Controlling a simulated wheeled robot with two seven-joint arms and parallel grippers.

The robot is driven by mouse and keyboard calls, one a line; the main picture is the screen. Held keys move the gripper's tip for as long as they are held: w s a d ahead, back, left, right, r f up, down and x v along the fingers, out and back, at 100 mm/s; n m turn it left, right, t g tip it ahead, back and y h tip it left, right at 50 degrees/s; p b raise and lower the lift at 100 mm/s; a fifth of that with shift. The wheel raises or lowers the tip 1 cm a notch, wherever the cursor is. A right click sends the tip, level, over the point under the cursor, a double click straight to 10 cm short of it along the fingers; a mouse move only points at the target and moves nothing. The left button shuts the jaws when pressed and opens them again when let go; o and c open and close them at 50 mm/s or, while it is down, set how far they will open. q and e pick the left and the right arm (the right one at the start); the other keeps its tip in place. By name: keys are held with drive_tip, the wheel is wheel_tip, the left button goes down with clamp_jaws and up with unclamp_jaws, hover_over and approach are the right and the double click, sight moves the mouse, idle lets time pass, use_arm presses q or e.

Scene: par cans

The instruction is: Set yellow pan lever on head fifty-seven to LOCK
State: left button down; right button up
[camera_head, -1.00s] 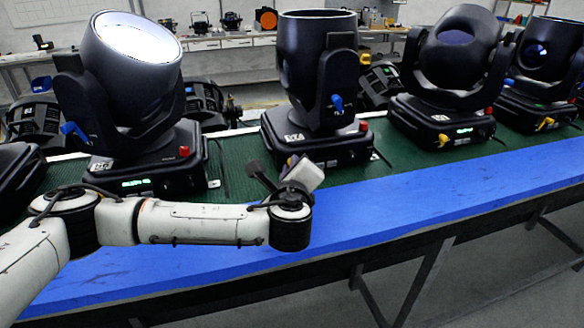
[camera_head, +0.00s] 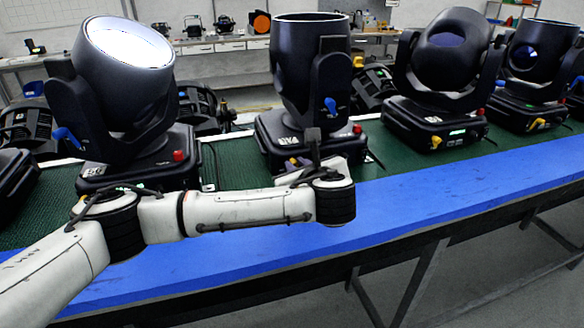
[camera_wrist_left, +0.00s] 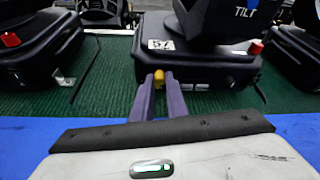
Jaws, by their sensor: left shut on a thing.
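Head fifty-seven (camera_head: 310,80) is a black moving-head light standing upright on the green mat. Its base carries a white number label (camera_wrist_left: 160,44), which reads 57 in the left wrist view. The yellow pan lever (camera_wrist_left: 158,76) sticks out of the front of that base. My left gripper (camera_wrist_left: 159,82) has its two purple fingers on either side of the lever, shut on it. In the head view my left gripper (camera_head: 306,172) is at the front of the base; its fingertips and the lever are hidden there. I cannot read any lock marking. My right gripper is not in view.
A blue tilt lever (camera_head: 330,106) and a red knob (camera_head: 357,129) are on the same head. Similar heads stand left (camera_head: 125,90) and right (camera_head: 445,65), with gaps of green mat (camera_head: 235,165) between. A blue strip (camera_head: 430,200) edges the bench.

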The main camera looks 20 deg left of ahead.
use_arm(q)
drive_tip(key=shift+w+d+f+m+g+y, duration=0.15)
drive_tip(key=shift+d+m+g+y, duration=0.15)
drive_tip(key=shift+m, duration=0.25)
drive_tip(key=shift+w+d+f+m+g+y, duration=0.15)
drive_tip(key=shift+d+m+y, duration=0.15)
drive_tip(key=shift+m, duration=0.2)
drive_tip(key=shift+w+d+m+g+y, duration=0.2)
drive_tip(key=shift+m+y, duration=0.2)
drive_tip(key=shift+m, duration=0.15)
drive_tip(key=c, duration=1.7)
unclamp_jaws()
drive_tip(key=shift+c, duration=0.2)
drive_tip(key=shift+r, duration=0.1)
